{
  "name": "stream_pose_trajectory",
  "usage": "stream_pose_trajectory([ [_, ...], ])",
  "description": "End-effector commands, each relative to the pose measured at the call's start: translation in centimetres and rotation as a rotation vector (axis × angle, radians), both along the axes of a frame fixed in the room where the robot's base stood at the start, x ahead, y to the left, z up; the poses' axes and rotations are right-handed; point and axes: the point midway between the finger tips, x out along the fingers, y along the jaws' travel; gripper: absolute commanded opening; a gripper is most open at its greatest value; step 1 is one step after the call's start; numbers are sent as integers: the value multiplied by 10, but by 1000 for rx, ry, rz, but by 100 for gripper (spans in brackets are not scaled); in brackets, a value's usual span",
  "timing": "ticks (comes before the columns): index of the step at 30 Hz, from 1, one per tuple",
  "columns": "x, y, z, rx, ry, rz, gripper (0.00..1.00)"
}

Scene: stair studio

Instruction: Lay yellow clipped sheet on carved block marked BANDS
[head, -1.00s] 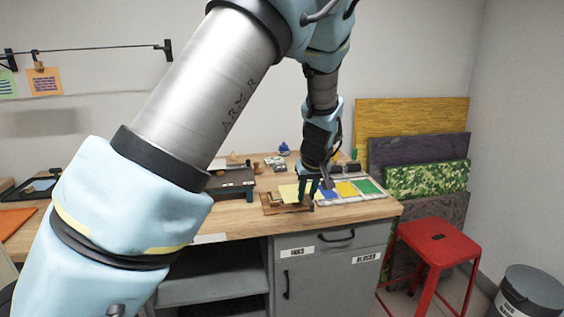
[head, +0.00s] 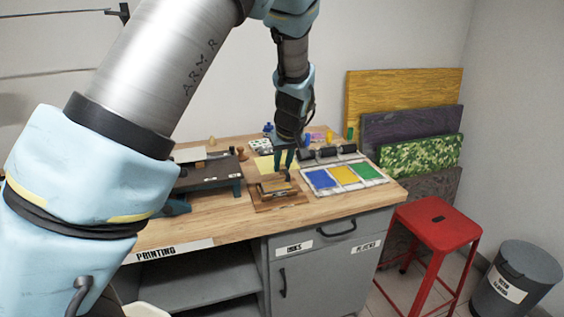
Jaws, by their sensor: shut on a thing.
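My gripper (head: 285,172) is shut on the pale yellow sheet (head: 263,165) and holds it over the back part of the bench. The fingers hide part of the sheet, and its clip cannot be made out. A brown wooden block or frame (head: 264,203) lies on the bench just in front of the gripper and below it. No BANDS marking is readable at this size, so I cannot tell whether this is the carved block. The gap between sheet and bench cannot be judged.
A dark press-like bed (head: 208,174) stands left of the gripper. Blue (head: 320,178), yellow and green (head: 365,171) ink pads lie to the right, with dark rollers (head: 327,153) behind them. A red stool (head: 436,223) stands right of the bench. The bench's front strip is clear.

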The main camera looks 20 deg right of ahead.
Motion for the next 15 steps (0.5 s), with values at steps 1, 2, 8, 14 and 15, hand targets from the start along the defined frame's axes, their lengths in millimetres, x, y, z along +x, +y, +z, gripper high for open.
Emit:
stream_pose_trajectory([
  [1, 0, 0, -7, 1, 1, 0, 0],
  [2, 0, 0, -9, 1, 1, 0, 0],
  [8, 0, 0, -24, 1, 1, -1, 0],
  [14, 0, 0, -40, 0, 1, 0, 0],
  [15, 0, 0, -43, 0, 1, 0, 0],
])
